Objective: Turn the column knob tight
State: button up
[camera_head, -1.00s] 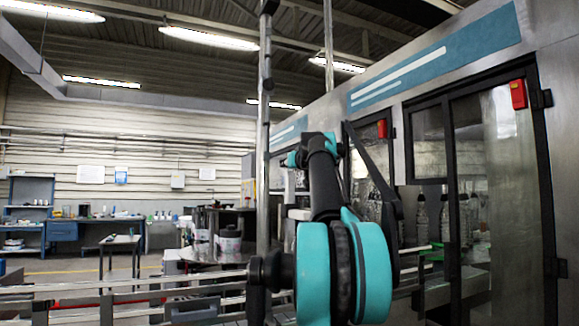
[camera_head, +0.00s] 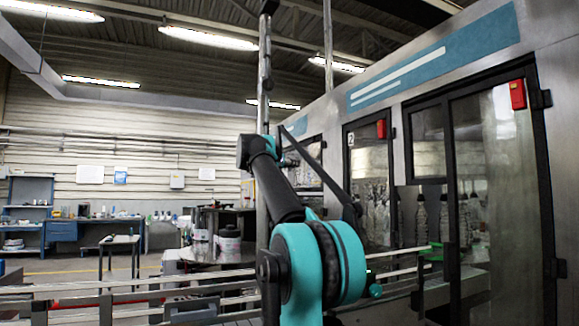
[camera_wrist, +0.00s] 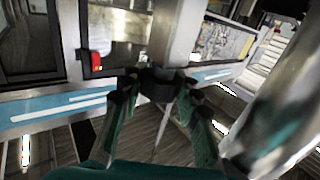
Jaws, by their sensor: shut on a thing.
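In the wrist view a dark, round column knob (camera_wrist: 158,84) sits at the end of a grey metal column (camera_wrist: 176,38). My gripper (camera_wrist: 158,88) has its two teal and black fingers closed on either side of the knob, with the tips against it. The knob's far side is hidden, and I cannot tell from its surface how tight it is. In the head view my arm reaches up and away towards the machine. My gripper is small there, by the upper end of the forearm, and the knob cannot be made out.
A shiny pole (camera_wrist: 275,105) stands close to my gripper on the right of the wrist view. A tall vertical pole (camera_head: 263,85) rises beside my arm in the head view. The machine's glass doors (camera_head: 490,180) are on the right. Conveyor rails (camera_head: 130,292) cross the front left.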

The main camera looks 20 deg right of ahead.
jog(key=shift+m+g+h, duration=0.5)
jog(key=shift+m+g, duration=0.1)
jog(key=shift+g, duration=0.5)
jog(key=o, duration=1.2)
